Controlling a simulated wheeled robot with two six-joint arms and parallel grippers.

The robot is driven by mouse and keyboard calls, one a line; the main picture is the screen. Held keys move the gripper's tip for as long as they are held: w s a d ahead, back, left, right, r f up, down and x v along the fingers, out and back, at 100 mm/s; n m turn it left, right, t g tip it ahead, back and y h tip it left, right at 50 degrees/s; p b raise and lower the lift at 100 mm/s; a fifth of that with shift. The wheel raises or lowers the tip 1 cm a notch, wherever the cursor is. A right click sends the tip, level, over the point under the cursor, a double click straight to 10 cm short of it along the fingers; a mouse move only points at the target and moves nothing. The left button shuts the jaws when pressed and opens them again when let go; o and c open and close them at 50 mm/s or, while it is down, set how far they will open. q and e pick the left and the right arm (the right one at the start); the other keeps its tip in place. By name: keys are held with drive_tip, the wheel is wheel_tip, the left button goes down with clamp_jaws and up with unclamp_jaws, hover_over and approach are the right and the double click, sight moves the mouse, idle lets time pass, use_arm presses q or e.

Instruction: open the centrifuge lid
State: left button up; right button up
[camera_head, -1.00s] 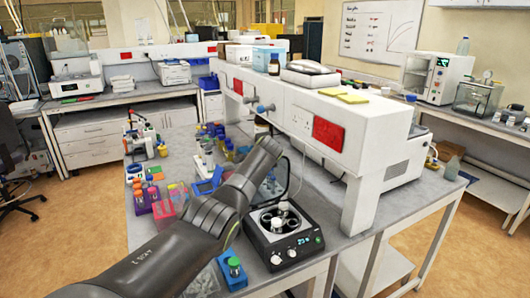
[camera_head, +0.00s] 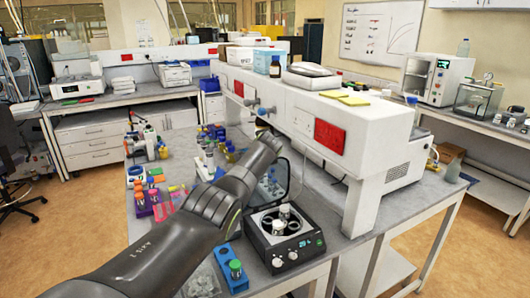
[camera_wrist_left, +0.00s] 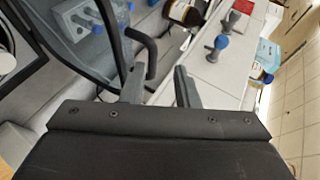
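The centrifuge (camera_head: 285,245) is a dark box with a light top panel at the front of the bench. Its rotor bowl is exposed, with white-capped tubes in it. Its dark-framed clear lid (camera_head: 282,182) stands raised at the back, partly hidden by my left arm. In the left wrist view the clear lid (camera_wrist_left: 65,30) fills the upper left, with a dark curved handle (camera_wrist_left: 142,45) at its edge. My left gripper (camera_wrist_left: 160,88) is open, its fingers apart; the handle's end is close to the left finger, and contact is unclear. My right gripper is out of view.
A white shelf unit (camera_head: 375,145) stands right behind the centrifuge. A blue rack (camera_head: 230,268) with a green-capped tube is left of it. Colourful tube racks (camera_head: 158,203) stand farther left, beyond my arm. Bare bench shows right of the lid.

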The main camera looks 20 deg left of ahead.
use_arm(q)
drive_tip(key=shift+s+d+f, duration=0.1)
drive_tip(key=shift+s, duration=0.1)
drive_tip(key=shift+f, duration=0.15)
drive_tip(key=b+v, duration=0.3)
drive_tip(key=v, duration=1.4)
drive_tip(key=shift+s+r, duration=0.15)
drive_tip(key=shift+r, duration=0.2)
drive_tip(key=shift+c, duration=0.4)
